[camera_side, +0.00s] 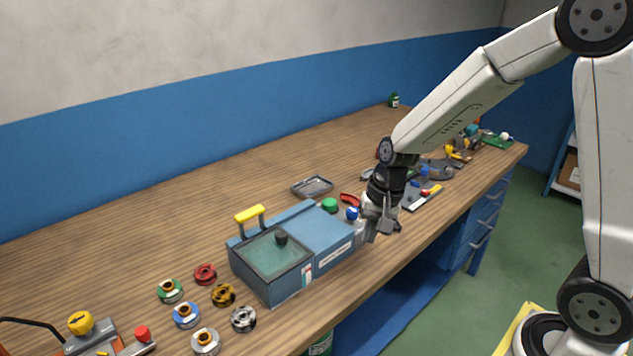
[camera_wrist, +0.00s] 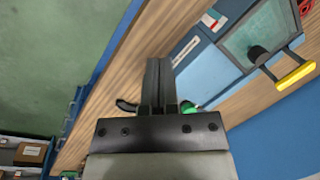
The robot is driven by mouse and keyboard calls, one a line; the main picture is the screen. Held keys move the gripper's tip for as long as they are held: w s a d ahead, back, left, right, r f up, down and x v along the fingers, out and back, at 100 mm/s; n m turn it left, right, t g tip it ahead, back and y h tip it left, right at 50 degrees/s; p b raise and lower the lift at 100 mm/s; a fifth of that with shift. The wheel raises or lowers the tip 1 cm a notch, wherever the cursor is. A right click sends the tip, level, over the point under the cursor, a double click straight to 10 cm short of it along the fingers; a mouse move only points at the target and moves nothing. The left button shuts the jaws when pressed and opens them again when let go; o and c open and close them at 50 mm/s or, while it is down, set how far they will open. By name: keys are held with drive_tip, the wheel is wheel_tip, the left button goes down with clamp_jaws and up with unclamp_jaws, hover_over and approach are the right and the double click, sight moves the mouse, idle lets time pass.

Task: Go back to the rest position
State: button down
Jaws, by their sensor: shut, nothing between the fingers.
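My gripper (camera_side: 378,228) hangs over the front part of the wooden workbench, just right of the blue machine (camera_side: 328,237). In the wrist view my gripper's fingers (camera_wrist: 158,68) lie together, shut, with nothing between them. The machine has a clear lid with a dark knob and a yellow handle (camera_side: 250,213); this handle also shows at the right of the wrist view (camera_wrist: 296,76).
Several coloured spools (camera_side: 205,273) lie left of the machine. Tools (camera_side: 425,193) clutter the bench to the right of my gripper. The bench's front edge drops to a green floor (camera_side: 420,315).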

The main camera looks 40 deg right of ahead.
drive_tip(key=s+n+t+h, duration=0.1)
drive_tip(key=s+n+h, duration=0.1)
drive_tip(key=s+n, duration=0.6)
drive_tip(key=shift+s+a+n, duration=0.2)
drive_tip(key=shift+s+n, duration=0.1)
drive_tip(key=shift+f, duration=0.1)
idle(0.5)
